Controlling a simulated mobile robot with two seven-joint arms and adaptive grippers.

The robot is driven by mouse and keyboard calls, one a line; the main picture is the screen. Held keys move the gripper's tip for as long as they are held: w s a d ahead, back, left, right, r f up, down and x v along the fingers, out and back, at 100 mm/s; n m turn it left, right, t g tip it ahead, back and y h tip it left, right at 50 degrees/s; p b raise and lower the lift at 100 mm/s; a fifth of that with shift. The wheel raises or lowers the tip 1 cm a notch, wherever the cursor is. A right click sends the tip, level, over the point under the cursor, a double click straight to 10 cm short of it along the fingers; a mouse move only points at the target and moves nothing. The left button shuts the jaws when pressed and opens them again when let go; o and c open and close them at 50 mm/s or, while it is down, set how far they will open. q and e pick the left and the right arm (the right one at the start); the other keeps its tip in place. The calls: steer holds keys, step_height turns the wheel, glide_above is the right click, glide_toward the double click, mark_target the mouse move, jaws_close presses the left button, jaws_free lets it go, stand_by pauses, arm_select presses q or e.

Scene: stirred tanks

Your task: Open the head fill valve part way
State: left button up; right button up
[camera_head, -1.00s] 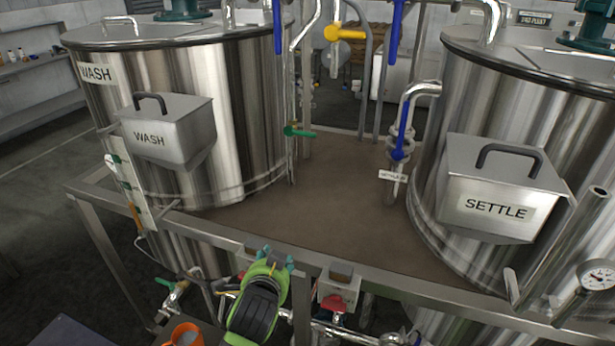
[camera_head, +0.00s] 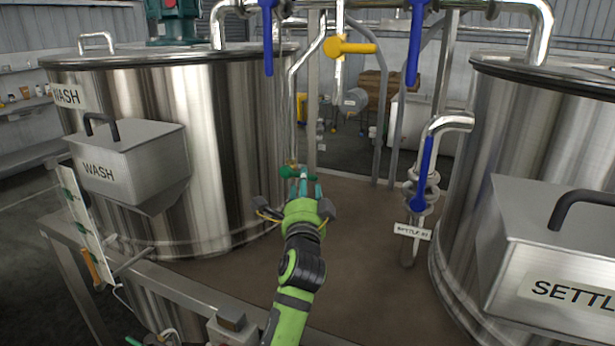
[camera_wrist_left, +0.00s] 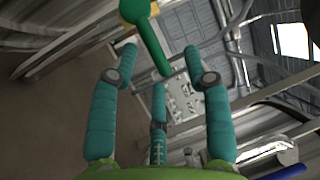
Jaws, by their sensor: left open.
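A green-handled valve (camera_head: 288,172) sits on a thin upright pipe beside the WASH tank in the head view. My left gripper (camera_head: 304,184) is at this valve, its teal fingers pointing up and away. In the left wrist view the green lever (camera_wrist_left: 153,38) hangs between the spread fingertips of my left gripper (camera_wrist_left: 160,58). The fingers are open, and I cannot tell whether they touch the lever. No label naming the head fill valve is readable. A yellow-handled valve (camera_head: 347,47) is higher on a middle pipe. My right gripper is out of view.
The WASH tank (camera_head: 225,130) with its box (camera_head: 130,165) stands left, the SETTLE tank (camera_head: 480,150) and box (camera_head: 560,245) right. Blue levers (camera_head: 268,38) hang from the overhead pipe, and another blue-handled valve (camera_head: 422,180) is right. The brown deck (camera_head: 365,235) between is clear.

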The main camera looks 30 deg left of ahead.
arm_select(q)
steer(key=x, duration=0.2)
steer(key=f+x, duration=0.1)
steer(key=x, duration=0.2)
steer(key=shift+w+d+f+p, duration=0.1)
steer(key=shift+w+p, duration=0.1)
steer(key=shift+p, duration=0.2)
steer(key=shift+s, duration=0.2)
steer(key=shift+w, duration=0.15)
jaws_close()
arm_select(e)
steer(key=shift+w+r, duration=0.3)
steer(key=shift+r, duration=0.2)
